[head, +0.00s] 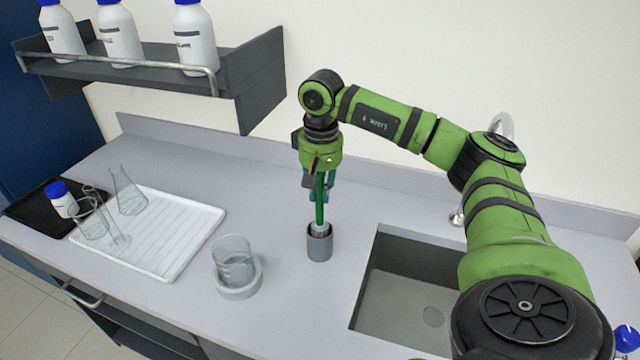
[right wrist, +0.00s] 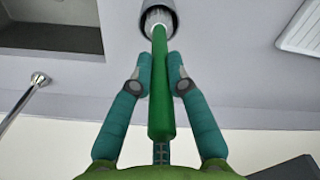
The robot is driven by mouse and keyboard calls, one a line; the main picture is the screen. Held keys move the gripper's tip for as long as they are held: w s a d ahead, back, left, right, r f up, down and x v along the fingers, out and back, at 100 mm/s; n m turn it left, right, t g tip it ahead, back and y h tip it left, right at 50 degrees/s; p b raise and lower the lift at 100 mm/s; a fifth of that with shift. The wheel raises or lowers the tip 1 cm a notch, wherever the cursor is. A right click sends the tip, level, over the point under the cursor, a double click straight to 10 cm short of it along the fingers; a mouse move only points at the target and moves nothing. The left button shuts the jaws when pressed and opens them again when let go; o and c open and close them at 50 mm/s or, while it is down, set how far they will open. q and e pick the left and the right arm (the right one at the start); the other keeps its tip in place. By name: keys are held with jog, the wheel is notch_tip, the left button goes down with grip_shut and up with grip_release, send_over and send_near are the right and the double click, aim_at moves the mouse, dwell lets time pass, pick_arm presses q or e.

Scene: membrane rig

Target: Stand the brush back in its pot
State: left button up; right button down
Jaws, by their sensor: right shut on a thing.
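The brush (head: 320,212) has a green handle and a pale head; it is upright, head down, at the mouth of the grey pot (head: 319,247). The lower part of the head is hidden by the pot's wall, so its depth inside is unclear. My right gripper (head: 321,192) is above the pot, shut on the green handle. In the right wrist view, the teal fingers (right wrist: 160,72) lie on both sides of the handle (right wrist: 160,105), and the pale head meets the pot's opening (right wrist: 157,14). My left gripper is in neither view.
A glass beaker (head: 234,262) on a round pale base stands left of the pot. A white ribbed tray (head: 170,240) with glassware nearby is farther left. The sink (head: 415,280) is right of the pot. A shelf (head: 150,75) with white bottles hangs at upper left.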

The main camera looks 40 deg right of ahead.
jog(key=c, duration=1.1)
grip_release()
notch_tip(320, 180, up, 12)
jog(key=shift+s, duration=0.1)
jog(key=shift+f, duration=0.1)
dwell(0.4)
